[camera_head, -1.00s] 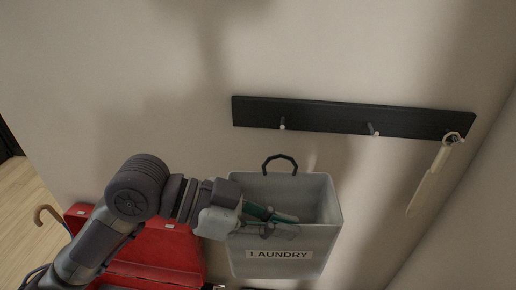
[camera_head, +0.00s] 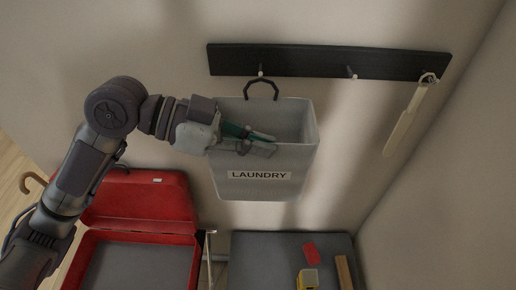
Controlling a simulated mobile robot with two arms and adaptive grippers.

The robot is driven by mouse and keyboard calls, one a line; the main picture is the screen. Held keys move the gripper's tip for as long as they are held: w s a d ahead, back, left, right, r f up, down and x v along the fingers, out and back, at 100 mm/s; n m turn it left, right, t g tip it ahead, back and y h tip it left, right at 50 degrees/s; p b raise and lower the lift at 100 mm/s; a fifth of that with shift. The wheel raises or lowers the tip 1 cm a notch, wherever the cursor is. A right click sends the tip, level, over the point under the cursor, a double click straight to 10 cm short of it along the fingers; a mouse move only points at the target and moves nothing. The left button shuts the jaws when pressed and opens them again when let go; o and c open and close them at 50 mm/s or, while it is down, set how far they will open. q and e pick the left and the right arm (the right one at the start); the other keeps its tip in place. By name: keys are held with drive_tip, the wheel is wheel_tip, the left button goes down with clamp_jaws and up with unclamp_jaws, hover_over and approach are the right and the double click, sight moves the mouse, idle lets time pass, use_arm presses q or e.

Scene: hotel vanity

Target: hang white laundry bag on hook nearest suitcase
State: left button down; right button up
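The white laundry bag (camera_head: 225,180), box-shaped with a "LAUNDRY" label, is held upright below the black hook rail (camera_head: 310,62). Its dark loop handle (camera_head: 262,83) stands up from the back rim, just under the left hook (camera_head: 261,71), the one nearest the red suitcase (camera_head: 137,199). I cannot tell whether loop and hook touch. My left gripper (camera_head: 250,140) is at the front rim, one finger inside and one outside, shut on the bag wall. The open suitcase is at lower left. My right gripper is not in view.
A middle hook (camera_head: 352,73) is free. A cream strap-like object (camera_head: 405,122) hangs from the right hook (camera_head: 430,78). Below the bag is a grey surface (camera_head: 260,260) with a red item (camera_head: 310,252) and a yellow item (camera_head: 308,279). A cane handle (camera_head: 30,182) is at left.

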use_arm(q)
drive_tip(key=shift+w+f+b, duration=0.2)
drive_tip(key=shift+w, duration=0.9)
drive_tip(key=shift+w+f+b, duration=0.2)
drive_tip(key=shift+w, duration=0.85)
drive_tip(key=shift+w+f+b, duration=0.2)
drive_tip(key=shift+w, duration=0.9)
drive_tip(key=c, duration=1.8)
unclamp_jaws()
